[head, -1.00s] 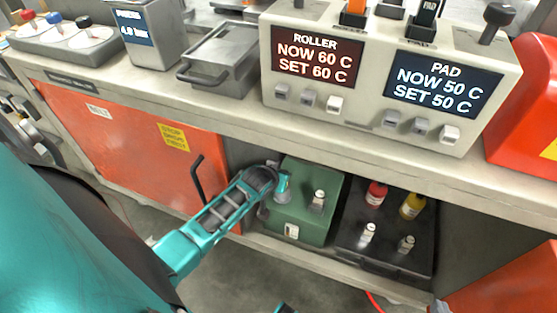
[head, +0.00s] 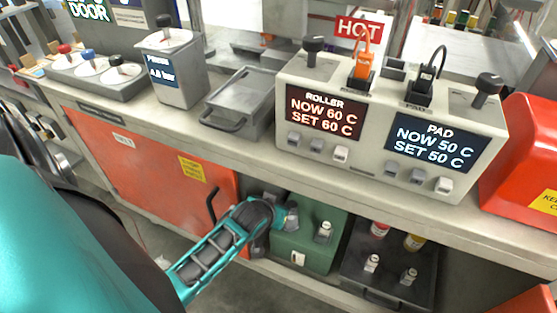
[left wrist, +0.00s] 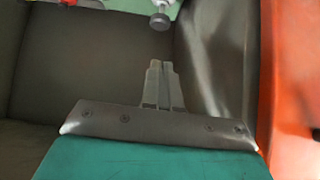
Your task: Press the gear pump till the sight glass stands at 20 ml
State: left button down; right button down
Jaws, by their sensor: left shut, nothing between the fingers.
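A green box (head: 305,252) stands on the low open shelf. A silver fitting (head: 324,231) stands on its top, and a small pale plate (head: 298,258) is on its front. I cannot read any level on it, nor tell surely which part is the pump or the sight glass. My left arm reaches in at the box's left side, and its fingertips are hard to make out in the head view. In the left wrist view my left gripper (left wrist: 162,66) is shut and empty. A round grey knob (left wrist: 160,21) lies ahead of the fingertips, apart from them. My right gripper is out of view.
A black tray (head: 385,290) with several small bottles is right of the box. An orange door (head: 150,165) with a black handle (head: 212,204) is to the left. The counter above carries a heater unit (head: 372,150) reading 60 C and 50 C.

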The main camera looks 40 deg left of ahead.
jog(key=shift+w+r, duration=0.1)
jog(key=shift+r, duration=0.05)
